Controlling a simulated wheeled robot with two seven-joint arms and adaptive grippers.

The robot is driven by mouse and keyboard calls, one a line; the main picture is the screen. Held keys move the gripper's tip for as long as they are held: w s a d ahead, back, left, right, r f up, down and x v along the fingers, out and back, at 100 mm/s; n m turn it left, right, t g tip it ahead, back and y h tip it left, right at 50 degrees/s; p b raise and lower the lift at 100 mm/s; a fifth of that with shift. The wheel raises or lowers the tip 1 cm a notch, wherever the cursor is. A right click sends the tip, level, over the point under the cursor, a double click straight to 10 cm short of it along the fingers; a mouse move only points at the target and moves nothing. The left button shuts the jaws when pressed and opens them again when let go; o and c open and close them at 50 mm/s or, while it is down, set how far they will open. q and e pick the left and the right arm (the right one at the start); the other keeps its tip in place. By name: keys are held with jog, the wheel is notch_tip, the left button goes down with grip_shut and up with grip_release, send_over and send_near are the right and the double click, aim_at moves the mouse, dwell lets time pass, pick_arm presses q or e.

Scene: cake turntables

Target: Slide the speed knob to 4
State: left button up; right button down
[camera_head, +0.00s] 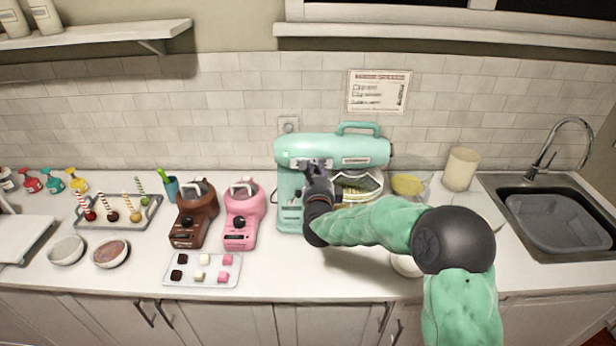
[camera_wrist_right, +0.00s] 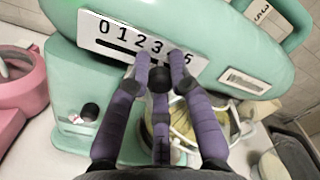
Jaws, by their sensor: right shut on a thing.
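The mint-green stand mixer (camera_head: 350,150) stands on the counter against the tiled wall, and its head fills the top of the right wrist view (camera_wrist_right: 220,35). The white speed scale (camera_wrist_right: 118,36) on it shows 0, 1, 2, 3 and, to the right, a partly covered 5. The 4 is hidden behind a fingertip. My right gripper (camera_wrist_right: 160,62) is shut on the black speed knob (camera_wrist_right: 159,78), which sits between the purple fingers, below and about level with the 3 to 4 part of the scale. In the head view my right gripper (camera_head: 318,175) is at the mixer's head. My left gripper is out of view.
A bowl with a whisk (camera_wrist_right: 187,122) is under the mixer head. A pink machine (camera_head: 241,212) and a brown one (camera_head: 195,212) stand to the left, with a tray of cubes (camera_head: 190,283) in front. A sink (camera_head: 560,215) is at the right.

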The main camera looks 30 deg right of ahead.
jog(key=shift+s+d+f, duration=0.1)
jog(key=shift+s+d, duration=0.05)
jog(key=c, duration=1.1)
grip_release()
jog(key=v, duration=1.2)
